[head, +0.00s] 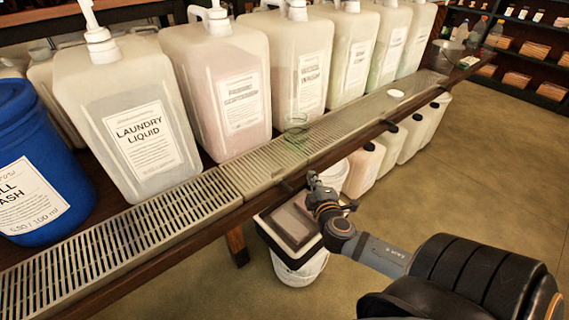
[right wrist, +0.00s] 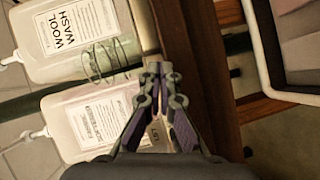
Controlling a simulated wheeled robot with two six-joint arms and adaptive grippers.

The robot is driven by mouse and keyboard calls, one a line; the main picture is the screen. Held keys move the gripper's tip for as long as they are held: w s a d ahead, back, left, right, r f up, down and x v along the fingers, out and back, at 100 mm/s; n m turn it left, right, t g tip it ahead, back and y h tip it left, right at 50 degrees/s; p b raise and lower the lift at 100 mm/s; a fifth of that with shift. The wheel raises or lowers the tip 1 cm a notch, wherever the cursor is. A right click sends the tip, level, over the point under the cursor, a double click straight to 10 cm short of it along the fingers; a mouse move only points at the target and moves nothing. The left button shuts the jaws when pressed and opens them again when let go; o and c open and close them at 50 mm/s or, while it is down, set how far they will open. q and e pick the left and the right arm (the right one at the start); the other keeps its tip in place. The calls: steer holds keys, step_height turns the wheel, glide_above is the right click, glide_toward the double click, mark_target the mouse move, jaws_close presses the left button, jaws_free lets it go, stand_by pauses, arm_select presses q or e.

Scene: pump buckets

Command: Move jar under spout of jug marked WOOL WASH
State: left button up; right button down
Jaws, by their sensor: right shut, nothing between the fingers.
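A clear, green-tinted jar (head: 297,132) stands on the slatted drip tray (head: 240,180), near the front left of the jug marked WOOL WASH (head: 285,55). The jar (right wrist: 105,60) also shows in the right wrist view, partly over the gap between the WOOL WASH jug (right wrist: 42,65) and its neighbour. That jug's label is readable in the wrist view and small in the head view. My right gripper (head: 312,178) is shut and empty, at the shelf's front edge, apart from the jar. Its fingertips (right wrist: 159,70) meet in the wrist view. My left gripper is out of view.
The laundry liquid jug (head: 120,115) and a blue container (head: 40,170) stand at left. More jugs line the shelf to the right. A white disc (head: 395,94) lies on the tray right of the jar. A bin (head: 300,270) and several canisters stand below the shelf.

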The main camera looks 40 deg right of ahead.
mark_target(285, 155)
steer(key=w+a+r+n+t+y, duration=0.3)
steer(key=a+r+n, duration=0.1)
steer(key=r+n, duration=0.1)
steer(key=x, duration=0.8)
steer(key=shift+w+d+r, duration=0.15)
steer(key=shift+d, duration=0.15)
steer(key=shift+w, duration=0.6)
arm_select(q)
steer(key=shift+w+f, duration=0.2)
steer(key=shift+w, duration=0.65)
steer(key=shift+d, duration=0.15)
arm_select(e)
steer(key=shift+d, duration=0.1)
